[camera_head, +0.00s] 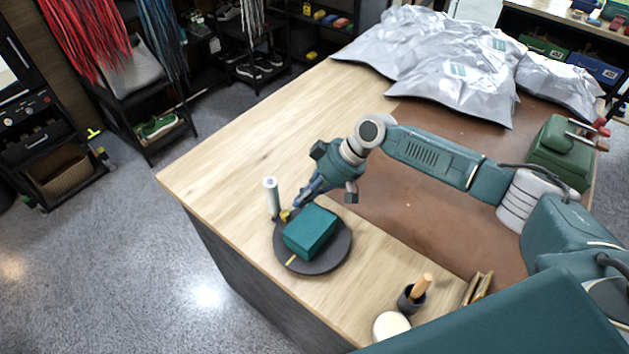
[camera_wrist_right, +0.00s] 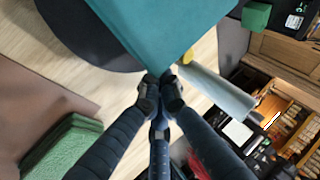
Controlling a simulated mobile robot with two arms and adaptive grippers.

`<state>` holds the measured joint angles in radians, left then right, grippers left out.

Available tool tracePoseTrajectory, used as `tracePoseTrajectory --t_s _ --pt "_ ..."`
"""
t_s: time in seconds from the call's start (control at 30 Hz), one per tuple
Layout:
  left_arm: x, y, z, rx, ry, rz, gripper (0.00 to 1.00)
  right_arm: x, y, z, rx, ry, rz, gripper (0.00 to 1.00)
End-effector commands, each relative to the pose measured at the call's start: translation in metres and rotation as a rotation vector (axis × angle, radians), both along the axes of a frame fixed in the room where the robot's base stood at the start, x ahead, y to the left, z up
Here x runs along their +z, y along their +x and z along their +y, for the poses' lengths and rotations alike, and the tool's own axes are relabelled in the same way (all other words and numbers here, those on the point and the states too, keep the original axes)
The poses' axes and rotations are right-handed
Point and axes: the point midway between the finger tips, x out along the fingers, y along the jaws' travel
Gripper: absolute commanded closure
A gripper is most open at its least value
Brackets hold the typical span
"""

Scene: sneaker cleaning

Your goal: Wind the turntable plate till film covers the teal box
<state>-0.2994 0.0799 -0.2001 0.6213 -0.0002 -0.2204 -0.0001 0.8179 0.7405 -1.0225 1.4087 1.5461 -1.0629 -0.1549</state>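The teal box (camera_head: 310,232) sits on the dark round turntable plate (camera_head: 326,262) near the table's front-left edge; its bare teal faces show no film that I can make out. It also fills the top of the right wrist view (camera_wrist_right: 165,25), beside the dark plate (camera_wrist_right: 80,35). A pale upright film roll (camera_head: 271,197) stands beside the plate, and shows in the wrist view (camera_wrist_right: 215,90). My right gripper (camera_head: 296,206) is low at the plate's far edge, between roll and box. Its fingertips (camera_wrist_right: 160,93) are together near a box corner, with nothing visible between them. My left gripper is out of view.
A dark cup with a wooden handle (camera_head: 421,286) and a pale round item (camera_head: 391,326) stand at the front right. Silvery bags (camera_head: 450,75) lie at the back, a green device (camera_head: 562,150) at right. The wooden tabletop (camera_head: 230,160) is clear left of the roll.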

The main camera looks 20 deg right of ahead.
Motion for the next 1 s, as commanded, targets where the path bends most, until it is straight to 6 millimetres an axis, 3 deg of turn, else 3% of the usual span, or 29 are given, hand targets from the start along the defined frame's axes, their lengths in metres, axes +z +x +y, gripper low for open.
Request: tracePoseTrajectory --t_s 0.5,1.0 --pt "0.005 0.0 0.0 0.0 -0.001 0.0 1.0 -0.002 -0.005 0.009 0.002 0.0 0.001 1.0" --pt "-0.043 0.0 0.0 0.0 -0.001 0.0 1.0 -0.006 -0.005 0.013 0.26 -0.002 0.001 1.0"
